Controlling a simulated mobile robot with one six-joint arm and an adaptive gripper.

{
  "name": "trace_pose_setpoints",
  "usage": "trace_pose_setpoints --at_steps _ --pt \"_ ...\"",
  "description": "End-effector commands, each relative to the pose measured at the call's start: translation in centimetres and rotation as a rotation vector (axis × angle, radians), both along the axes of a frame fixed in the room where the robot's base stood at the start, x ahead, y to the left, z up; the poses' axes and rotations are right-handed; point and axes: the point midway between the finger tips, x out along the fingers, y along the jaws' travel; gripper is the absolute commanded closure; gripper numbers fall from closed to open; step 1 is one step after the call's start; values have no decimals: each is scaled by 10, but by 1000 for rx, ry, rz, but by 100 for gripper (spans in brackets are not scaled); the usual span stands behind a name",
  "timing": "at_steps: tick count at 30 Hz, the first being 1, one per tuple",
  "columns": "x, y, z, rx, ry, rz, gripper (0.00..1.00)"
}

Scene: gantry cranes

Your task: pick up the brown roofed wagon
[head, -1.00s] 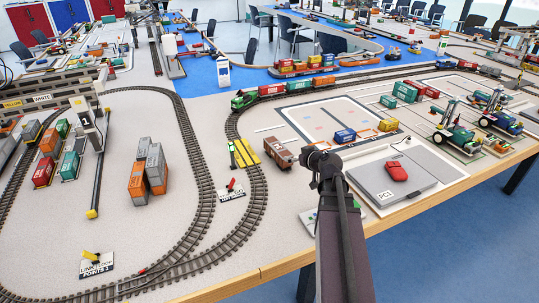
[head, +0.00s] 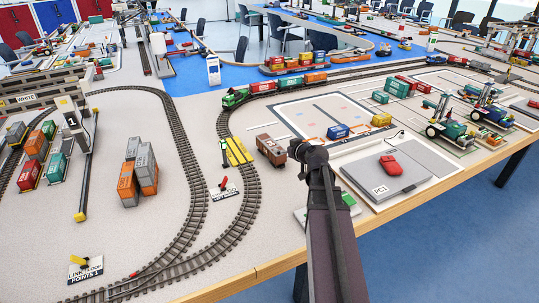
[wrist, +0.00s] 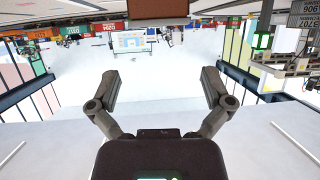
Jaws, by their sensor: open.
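The brown roofed wagon (head: 270,150) stands upright near the curved track, right of the yellow strips, in the head view. My arm ends just right of it in that view, and the fingers are hidden there. In the wrist view my gripper (wrist: 160,82) is open, with its two dark fingers spread wide and nothing between them. A plain brown surface (wrist: 158,9) fills the top middle of the wrist view, beyond the fingertips; it may be the wagon, but I cannot tell for sure.
A grey PC1 box (head: 386,177) with a red object (head: 390,165) on it stands right of my arm. A green engine (head: 234,98) is on the track behind the wagon. Orange and grey containers (head: 128,184) stand inside the left loop. The table edge runs along the front.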

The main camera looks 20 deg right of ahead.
Motion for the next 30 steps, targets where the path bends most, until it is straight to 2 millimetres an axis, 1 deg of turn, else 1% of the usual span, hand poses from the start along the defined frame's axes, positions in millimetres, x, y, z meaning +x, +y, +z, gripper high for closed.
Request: trace_pose_setpoints --at_steps 1,3,9,13,24,30 --pt "11 0 -7 -1 0 1 0" --pt "20 2 -11 -1 0 1 0" --pt "39 5 -18 -1 0 1 0" --pt "43 6 -18 0 0 1 0" --pt "44 7 -19 -1 0 1 0" --pt "58 8 -28 -1 0 1 0"
